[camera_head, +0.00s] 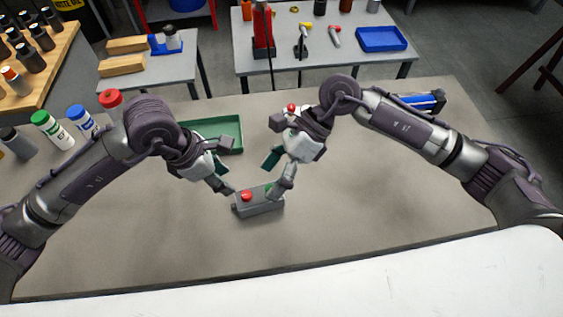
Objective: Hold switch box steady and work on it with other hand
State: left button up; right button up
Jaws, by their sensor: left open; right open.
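The switch box (260,207) is a small grey box with a red button (246,196) on its top left. It stands on the grey table near the middle of the head view. A bit of green shows at its top right, partly hidden by my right gripper. My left gripper (229,170) is open, with one finger reaching down to the box's left end. My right gripper (279,175) is open above the box's right part, with one finger at its top. Whether either finger touches the box, I cannot tell.
A green tray (232,137) lies behind my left gripper. Several bottles, one a green-capped bottle (50,128), stand at the table's left. A blue object (425,102) lies at the back right. The table's front and right middle are clear.

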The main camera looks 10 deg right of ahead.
aim_at(265, 191)
jog(key=w+d+f+n+t+h, duration=0.3)
jog(key=w+h, duration=0.1)
jog(key=x, duration=1.3)
jog(key=shift+w+a+f, duration=0.3)
jog(key=shift+a, duration=0.1)
grip_shut()
dwell(1.0)
